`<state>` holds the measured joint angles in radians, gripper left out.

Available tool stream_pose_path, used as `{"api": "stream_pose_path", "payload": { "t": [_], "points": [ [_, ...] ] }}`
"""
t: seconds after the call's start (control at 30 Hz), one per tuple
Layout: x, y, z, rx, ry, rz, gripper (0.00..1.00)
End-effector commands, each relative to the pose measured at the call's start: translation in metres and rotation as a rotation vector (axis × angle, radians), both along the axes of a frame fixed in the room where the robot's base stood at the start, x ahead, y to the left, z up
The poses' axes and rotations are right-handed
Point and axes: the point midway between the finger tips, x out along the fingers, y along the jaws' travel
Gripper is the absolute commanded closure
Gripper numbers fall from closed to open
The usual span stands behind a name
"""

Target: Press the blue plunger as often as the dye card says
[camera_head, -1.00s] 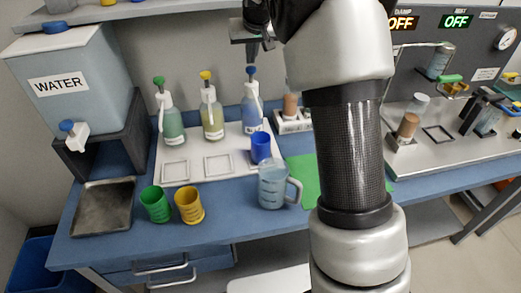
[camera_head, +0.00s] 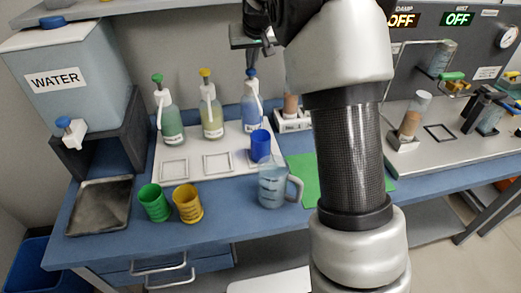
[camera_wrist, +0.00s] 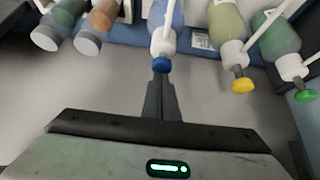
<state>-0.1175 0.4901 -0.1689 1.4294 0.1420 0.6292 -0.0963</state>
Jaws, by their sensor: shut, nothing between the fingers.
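The blue plunger (camera_head: 250,73) tops the blue dye bottle (camera_head: 252,112) on the white tray. It also shows in the wrist view (camera_wrist: 161,65). My gripper (camera_head: 251,66) is shut and empty, pointing down right above the plunger. In the wrist view its fingertips (camera_wrist: 160,76) meet the plunger's top; they look in contact. A blue cup (camera_head: 260,147) stands in front of the blue bottle, near its spout. A small white printed patch (camera_wrist: 202,39) lies between bottles in the wrist view; its print is unreadable and I cannot tell if it is the dye card.
Green (camera_head: 169,122) and yellow (camera_head: 212,120) dye bottles stand to the left. A clear jug (camera_head: 271,187), green cup (camera_head: 154,203) and yellow cup (camera_head: 188,204) stand in front. A water tank (camera_head: 66,85) is far left. My arm hides part of the green mat (camera_head: 302,178).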

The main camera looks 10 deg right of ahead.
Motion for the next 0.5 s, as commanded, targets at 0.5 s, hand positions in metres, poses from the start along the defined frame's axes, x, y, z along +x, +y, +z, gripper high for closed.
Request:
{"api": "stream_pose_path", "payload": {
  "t": [0.5],
  "points": [
    [-0.0007, 0.0001, -0.0025, 0.000, 0.005, 0.000, 1.00]
  ]
}}
